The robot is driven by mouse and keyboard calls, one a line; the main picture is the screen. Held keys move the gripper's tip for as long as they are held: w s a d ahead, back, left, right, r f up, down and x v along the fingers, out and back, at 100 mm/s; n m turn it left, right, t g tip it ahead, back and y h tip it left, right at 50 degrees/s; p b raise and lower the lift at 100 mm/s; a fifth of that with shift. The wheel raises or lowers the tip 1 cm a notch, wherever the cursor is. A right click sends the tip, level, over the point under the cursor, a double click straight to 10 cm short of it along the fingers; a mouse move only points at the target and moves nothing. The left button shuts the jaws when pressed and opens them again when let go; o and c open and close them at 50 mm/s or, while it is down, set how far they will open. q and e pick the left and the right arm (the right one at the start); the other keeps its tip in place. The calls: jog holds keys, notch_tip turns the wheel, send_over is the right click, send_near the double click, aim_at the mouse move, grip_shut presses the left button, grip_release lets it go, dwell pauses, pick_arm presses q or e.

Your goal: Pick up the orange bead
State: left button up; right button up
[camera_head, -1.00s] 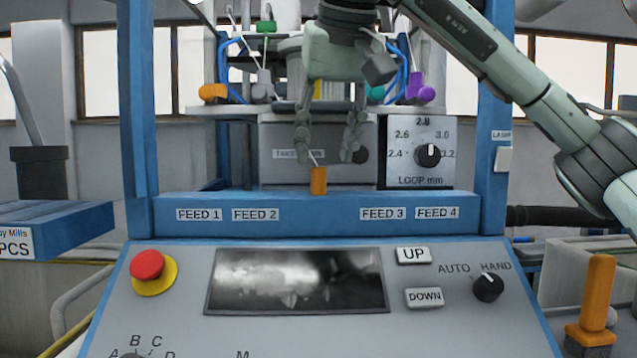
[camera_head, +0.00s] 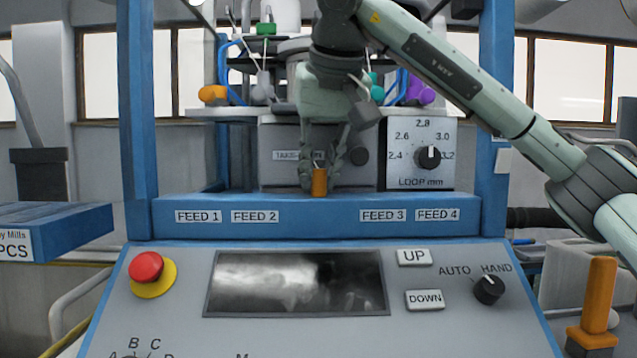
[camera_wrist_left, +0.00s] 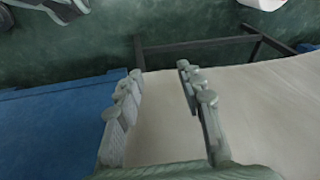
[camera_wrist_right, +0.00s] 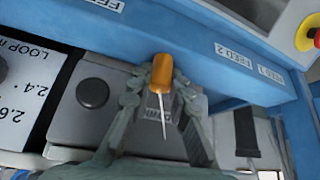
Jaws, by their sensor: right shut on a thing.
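The orange bead (camera_head: 319,182) is a small upright cylinder at the blue frame's ledge, below the grey panel. In the right wrist view the bead (camera_wrist_right: 162,75) sits between my right fingertips, with a thin pale rod or thread running from it toward the palm. My right gripper (camera_head: 321,184) reaches down from above, its fingers closed in on both sides of the bead. It also shows in the right wrist view (camera_wrist_right: 160,84). My left gripper (camera_wrist_left: 162,78) shows only in the left wrist view, open and empty, above a pale surface.
A blue frame bar with feed labels (camera_head: 316,215) runs under the bead. The control panel (camera_head: 440,330) with a red button (camera_head: 146,267) is in front. A loop dial (camera_head: 428,156) is close to the right of my gripper. An orange handle (camera_head: 598,295) stands at far right.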

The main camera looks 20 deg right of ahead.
aim_at(318, 144)
jog(key=shift+r, duration=0.1)
